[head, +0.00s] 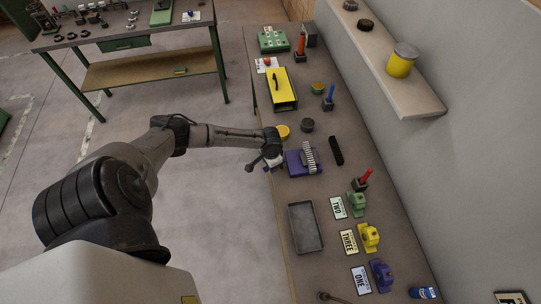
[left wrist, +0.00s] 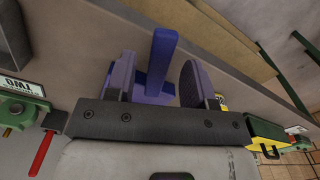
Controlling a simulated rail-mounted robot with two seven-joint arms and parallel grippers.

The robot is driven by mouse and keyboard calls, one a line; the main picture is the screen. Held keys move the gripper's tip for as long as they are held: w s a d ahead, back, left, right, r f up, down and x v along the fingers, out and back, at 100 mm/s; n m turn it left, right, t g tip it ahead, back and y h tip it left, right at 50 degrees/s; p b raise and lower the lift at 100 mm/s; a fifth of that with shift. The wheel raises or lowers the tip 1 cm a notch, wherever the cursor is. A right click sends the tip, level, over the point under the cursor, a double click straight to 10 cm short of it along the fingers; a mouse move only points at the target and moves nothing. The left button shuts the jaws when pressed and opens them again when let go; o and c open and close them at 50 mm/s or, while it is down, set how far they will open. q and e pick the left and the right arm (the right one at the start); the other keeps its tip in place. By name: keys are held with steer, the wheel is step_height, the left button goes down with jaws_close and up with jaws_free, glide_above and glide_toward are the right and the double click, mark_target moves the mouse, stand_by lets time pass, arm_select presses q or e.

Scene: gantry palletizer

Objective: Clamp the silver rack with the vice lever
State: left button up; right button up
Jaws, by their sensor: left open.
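The purple vice (head: 293,169) stands on the bench in the head view, with the silver rack (head: 309,156), a light toothed piece, at its right side. I cannot tell how firmly the rack is held. My left gripper (head: 271,161) is at the vice's left side, over the bench's edge. In the left wrist view a blue-purple upright lever (left wrist: 160,62) stands between the open fingers of my left gripper (left wrist: 164,101), with no clear contact. The rack is not visible there. My right gripper is not in view.
A grey tray (head: 305,228), green vice (head: 357,204), yellow vice (head: 369,238) and another purple vice (head: 381,276) stand nearer on the bench. A dark bar (head: 336,150) lies right of the rack. A dark round pot (head: 307,125) and yellow box (head: 281,87) are farther back.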

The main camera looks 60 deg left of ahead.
arm_select(q)
step_height(320, 180, up, 13)
stand_by(0.4)
stand_by(0.6)
